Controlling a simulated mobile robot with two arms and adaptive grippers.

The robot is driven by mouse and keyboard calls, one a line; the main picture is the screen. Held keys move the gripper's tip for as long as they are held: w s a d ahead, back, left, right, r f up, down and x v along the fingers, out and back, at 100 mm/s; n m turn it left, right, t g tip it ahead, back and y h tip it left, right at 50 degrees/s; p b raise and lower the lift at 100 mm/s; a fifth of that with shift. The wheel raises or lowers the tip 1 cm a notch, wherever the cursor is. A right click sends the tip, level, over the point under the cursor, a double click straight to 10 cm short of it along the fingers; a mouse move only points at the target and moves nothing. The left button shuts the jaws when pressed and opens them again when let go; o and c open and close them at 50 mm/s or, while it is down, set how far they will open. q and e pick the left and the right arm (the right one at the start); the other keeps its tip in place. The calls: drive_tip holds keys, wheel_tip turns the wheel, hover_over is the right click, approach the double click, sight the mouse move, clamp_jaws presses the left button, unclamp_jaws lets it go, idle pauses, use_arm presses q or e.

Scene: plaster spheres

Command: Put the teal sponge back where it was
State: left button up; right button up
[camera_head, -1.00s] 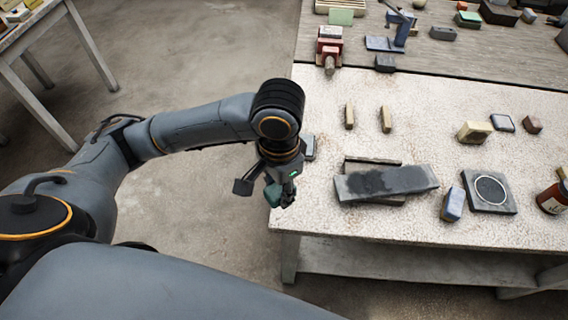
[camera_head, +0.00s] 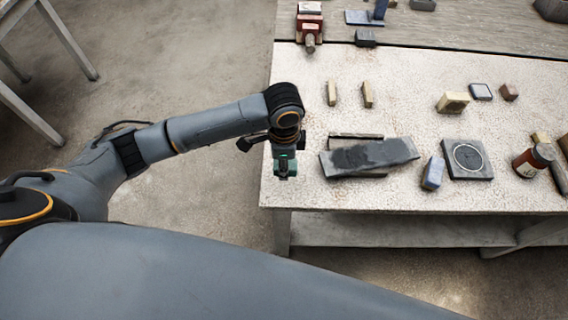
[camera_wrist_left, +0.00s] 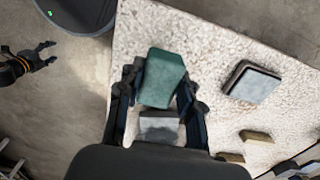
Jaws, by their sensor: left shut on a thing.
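The teal sponge (camera_wrist_left: 163,78) is between the fingers of my left gripper (camera_wrist_left: 158,95) in the left wrist view. My left gripper (camera_head: 286,172) is shut on it, over the left front part of the speckled white tabletop (camera_head: 300,193). In the head view the sponge is mostly hidden by the gripper. A small grey block (camera_wrist_left: 159,129) shows below the sponge between the fingers in the wrist view. My right gripper (camera_wrist_left: 42,56) shows at the left of the wrist view, its fingers apart and empty.
A dark-stained grey slab (camera_head: 370,155) lies tilted on other pieces, right of my left gripper. A blue block (camera_head: 433,172) and a square plate with a ring (camera_head: 467,160) are farther right. Two tan sticks (camera_head: 332,93) stand behind.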

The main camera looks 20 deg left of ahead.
use_arm(q)
drive_tip(key=shift+w+a+f, duration=0.15)
drive_tip(key=shift+w+f, duration=0.35)
drive_tip(key=shift+f, duration=0.1)
drive_tip(key=shift+w+a+f, duration=0.15)
drive_tip(key=shift+w+f, duration=0.3)
drive_tip(key=shift+f, duration=0.15)
drive_tip(key=f, duration=0.3)
drive_tip(key=shift+w+a+p, duration=0.1)
drive_tip(key=shift+w+p, duration=0.1)
drive_tip(key=shift+p, duration=0.1)
drive_tip(key=shift+f, duration=0.25)
use_arm(e)
drive_tip(key=shift+s+a+r, duration=0.35)
use_arm(q)
drive_tip(key=shift+f, duration=0.15)
drive_tip(key=o, duration=1)
use_arm(e)
drive_tip(key=shift+d, duration=0.25)
